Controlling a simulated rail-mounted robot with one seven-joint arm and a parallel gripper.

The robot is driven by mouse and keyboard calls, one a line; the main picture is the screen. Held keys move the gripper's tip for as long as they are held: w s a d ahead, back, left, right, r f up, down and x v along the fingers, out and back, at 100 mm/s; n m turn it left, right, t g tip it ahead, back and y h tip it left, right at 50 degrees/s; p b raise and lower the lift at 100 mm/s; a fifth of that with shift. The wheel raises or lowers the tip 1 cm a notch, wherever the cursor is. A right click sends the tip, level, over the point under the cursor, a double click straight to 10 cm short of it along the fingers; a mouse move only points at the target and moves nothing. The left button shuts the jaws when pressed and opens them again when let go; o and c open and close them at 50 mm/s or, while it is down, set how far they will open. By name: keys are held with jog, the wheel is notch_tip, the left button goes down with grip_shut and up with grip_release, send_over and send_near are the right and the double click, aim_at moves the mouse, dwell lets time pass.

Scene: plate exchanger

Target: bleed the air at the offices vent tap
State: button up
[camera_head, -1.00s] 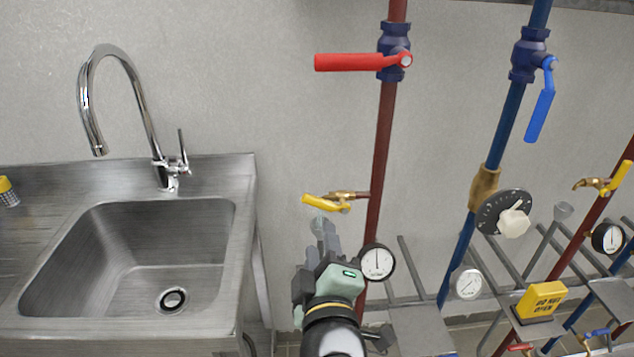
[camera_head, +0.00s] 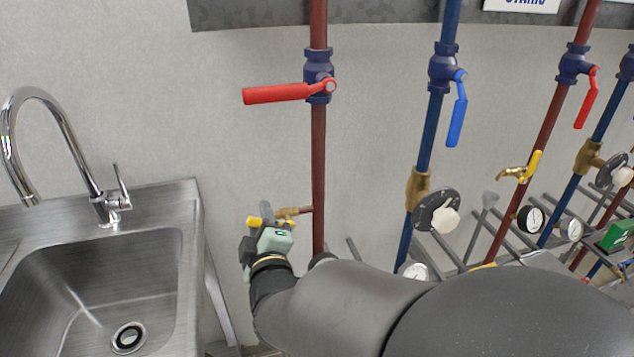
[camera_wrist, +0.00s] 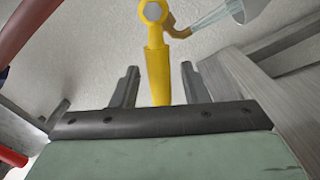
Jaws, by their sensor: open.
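A small tap with a yellow lever juts left from the nearest red pipe (camera_head: 318,170). Its brass body (camera_head: 290,212) shows in the head view, with my gripper (camera_head: 264,222) at the tap and covering much of it. In the wrist view, the yellow lever (camera_wrist: 158,70) lies between the two fingers of my gripper (camera_wrist: 159,85), with a gap on each side. The jaws are open. A pale translucent streak runs from the tap's yellow spout to a grey funnel (camera_wrist: 240,8); I cannot tell if it is water. No label naming this tap is readable.
A red-handled valve (camera_head: 285,93) is above the tap, and a blue-handled valve (camera_head: 456,105) is to its right. A steel sink (camera_head: 100,270) stands at the left. Another yellow-levered tap (camera_head: 528,168) is farther right. Grey bars (camera_wrist: 255,100) run close to the right finger.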

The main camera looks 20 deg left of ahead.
grip_shut()
